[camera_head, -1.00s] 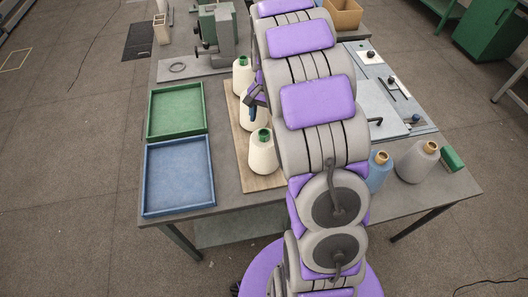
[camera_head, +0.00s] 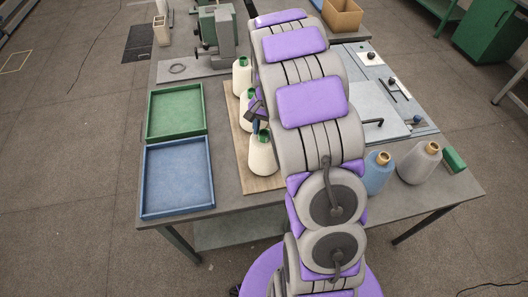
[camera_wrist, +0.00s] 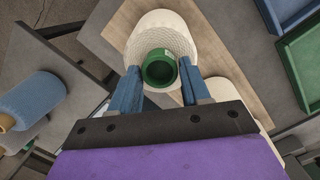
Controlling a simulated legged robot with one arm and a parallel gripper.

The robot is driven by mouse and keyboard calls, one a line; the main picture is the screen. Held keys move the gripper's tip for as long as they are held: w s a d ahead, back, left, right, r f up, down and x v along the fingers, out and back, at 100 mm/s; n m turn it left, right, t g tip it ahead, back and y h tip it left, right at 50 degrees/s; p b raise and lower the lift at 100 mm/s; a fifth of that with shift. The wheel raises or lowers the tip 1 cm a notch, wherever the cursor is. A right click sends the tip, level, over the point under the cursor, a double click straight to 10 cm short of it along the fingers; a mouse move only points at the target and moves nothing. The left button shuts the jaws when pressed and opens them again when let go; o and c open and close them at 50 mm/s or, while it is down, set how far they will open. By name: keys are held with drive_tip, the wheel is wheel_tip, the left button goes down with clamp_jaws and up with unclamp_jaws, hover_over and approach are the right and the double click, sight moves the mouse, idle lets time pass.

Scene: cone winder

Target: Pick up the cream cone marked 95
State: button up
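Three cream cones with green tips stand on a wooden board in the head view: a back one (camera_head: 242,76), a middle one (camera_head: 246,106) and a front one (camera_head: 262,157). My gripper (camera_head: 256,127) is at the front cone's top. In the wrist view my gripper (camera_wrist: 159,68) is open, its blue fingers on either side of the green tip of a cream cone (camera_wrist: 165,24), with small gaps showing. A pale label on that tip is too small to read. Another cream cone (camera_wrist: 232,93) is partly hidden behind my gripper.
A green tray (camera_head: 176,86) and a blue tray (camera_head: 150,178) lie left of the wooden board (camera_head: 238,137). A blue cone (camera_head: 377,176) and a grey cone (camera_head: 418,163) stand at the right. A grey-green machine (camera_head: 216,32) stands behind.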

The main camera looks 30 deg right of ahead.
drive_tip(key=c, duration=0.7)
drive_tip(key=shift+c, duration=0.2)
